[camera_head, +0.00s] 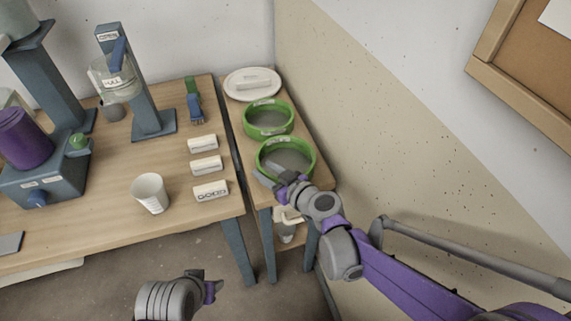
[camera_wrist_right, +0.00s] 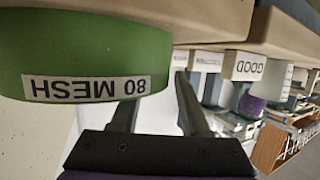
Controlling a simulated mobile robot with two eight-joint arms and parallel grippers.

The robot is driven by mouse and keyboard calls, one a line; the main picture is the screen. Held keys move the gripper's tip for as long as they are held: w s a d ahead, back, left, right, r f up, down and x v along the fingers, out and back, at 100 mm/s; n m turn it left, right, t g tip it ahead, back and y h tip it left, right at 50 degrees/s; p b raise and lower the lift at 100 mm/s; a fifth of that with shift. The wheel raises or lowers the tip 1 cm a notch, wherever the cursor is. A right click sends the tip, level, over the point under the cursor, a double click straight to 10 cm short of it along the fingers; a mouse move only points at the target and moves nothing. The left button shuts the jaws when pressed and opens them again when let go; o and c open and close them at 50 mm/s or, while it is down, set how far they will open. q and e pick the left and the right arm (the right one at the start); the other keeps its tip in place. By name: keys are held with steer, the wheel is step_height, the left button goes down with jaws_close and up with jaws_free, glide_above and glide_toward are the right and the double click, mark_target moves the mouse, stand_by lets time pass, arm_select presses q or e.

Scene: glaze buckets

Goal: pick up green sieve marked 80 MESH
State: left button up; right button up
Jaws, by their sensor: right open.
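Two green ring-shaped sieves sit on the narrow side table. The nearer sieve (camera_head: 304,146) is beside my right gripper (camera_head: 268,174); the farther sieve (camera_head: 268,131) is behind it. In the right wrist view, a green sieve wall (camera_wrist_right: 90,45) with an upside-down "80 MESH" label fills the upper left. My right gripper (camera_wrist_right: 158,95) is open there, its left finger partly hidden by the sieve and its right finger clear of it. I cannot tell whether they touch. My left gripper (camera_head: 213,287) is low, off the tables; its jaw opening is unclear.
A white plate (camera_head: 238,93) with a light block lies behind the sieves. The wider table holds several white labelled blocks (camera_head: 206,166), a white cup (camera_head: 150,193), a brush (camera_head: 195,107) and blue-grey stands (camera_head: 150,120). A wall (camera_head: 370,140) rises close on the right.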

steer(key=shift+w+a+f, duration=0.2)
steer(key=shift+w+a, duration=0.15)
steer(key=shift+w, duration=0.1)
jaws_close()
steer(key=shift+d, duration=0.1)
stand_by(1.0)
